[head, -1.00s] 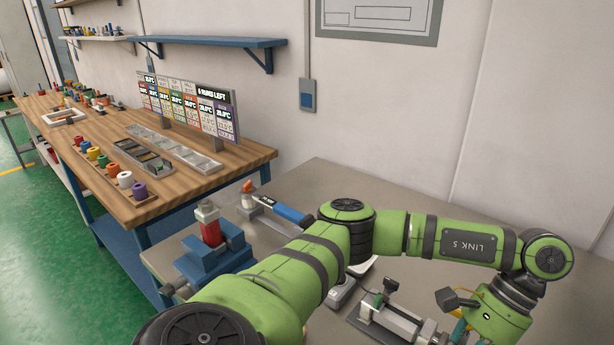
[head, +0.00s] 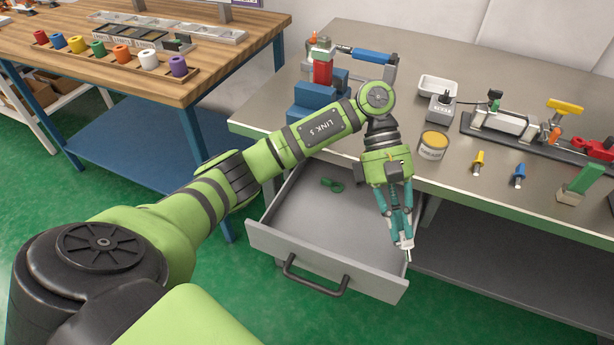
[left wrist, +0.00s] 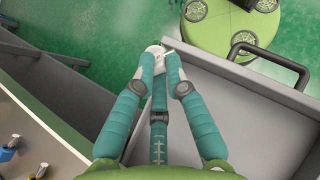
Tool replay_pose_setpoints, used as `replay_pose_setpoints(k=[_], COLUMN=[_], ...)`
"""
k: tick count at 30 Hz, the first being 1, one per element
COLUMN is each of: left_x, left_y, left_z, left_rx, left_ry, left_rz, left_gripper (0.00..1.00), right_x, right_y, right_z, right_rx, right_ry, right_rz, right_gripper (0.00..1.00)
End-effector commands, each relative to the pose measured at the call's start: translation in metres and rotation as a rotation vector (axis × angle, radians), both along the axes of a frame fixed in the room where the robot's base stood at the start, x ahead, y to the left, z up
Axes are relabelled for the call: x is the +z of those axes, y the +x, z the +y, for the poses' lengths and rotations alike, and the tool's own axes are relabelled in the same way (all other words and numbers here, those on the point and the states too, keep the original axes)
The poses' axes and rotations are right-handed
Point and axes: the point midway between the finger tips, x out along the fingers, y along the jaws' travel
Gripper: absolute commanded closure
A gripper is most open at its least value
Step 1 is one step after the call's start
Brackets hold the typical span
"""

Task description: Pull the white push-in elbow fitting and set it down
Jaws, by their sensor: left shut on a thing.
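My left gripper (head: 401,226) points down over the right side of an open grey drawer (head: 374,284). Its fingers are shut on a small white piece, which looks like the white push-in elbow fitting (head: 405,246). In the left wrist view the white fitting (left wrist: 154,50) shows between the teal fingertips (left wrist: 160,68), partly hidden by them. The fitting appears near the drawer's right wall; I cannot tell its height or whether it touches. My right gripper is in neither view.
A small green object (head: 332,185) lies in the otherwise bare drawer. On the bench (head: 400,40) above are a blue vise (head: 318,98), a yellow tin (head: 433,145), a white tray (head: 438,88) and yellow and blue screwdriver-like pieces (head: 479,162). Green floor (head: 215,290) is clear before the drawer.

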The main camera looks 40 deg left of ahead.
Motion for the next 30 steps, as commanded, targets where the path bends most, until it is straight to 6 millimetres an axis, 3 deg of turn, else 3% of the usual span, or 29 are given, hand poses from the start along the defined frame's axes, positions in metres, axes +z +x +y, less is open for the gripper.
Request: replay_pose_setpoints(k=[1, 7, 15, 18, 22, 30], left_x=[-0.02, -0.043, -0.071, -0.076, -0.077, -0.087], left_y=[0.006, 0.038, 0.057, 0.056, 0.052, 0.051], left_z=[0.004, 0.044, 0.146, 0.18, 0.209, 0.219], left_rx=[0.149, 0.727, 1.362, 1.514, 1.63, 1.673], left_ry=[-0.028, -0.143, -0.322, -0.374, -0.416, -0.432], left_rz=[0.025, 0.071, 0.044, 0.021, -0.004, -0.012], left_gripper=[1.0, 1.0, 1.0, 1.0, 1.0, 1.0], right_x=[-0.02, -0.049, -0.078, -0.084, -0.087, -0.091], right_y=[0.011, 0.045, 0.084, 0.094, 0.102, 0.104], right_z=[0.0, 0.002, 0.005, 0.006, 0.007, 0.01], right_rx=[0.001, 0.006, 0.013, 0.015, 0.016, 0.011], right_ry=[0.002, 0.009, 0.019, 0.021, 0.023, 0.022], right_rz=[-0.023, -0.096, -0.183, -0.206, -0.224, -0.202], right_gripper=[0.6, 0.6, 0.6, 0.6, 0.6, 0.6])
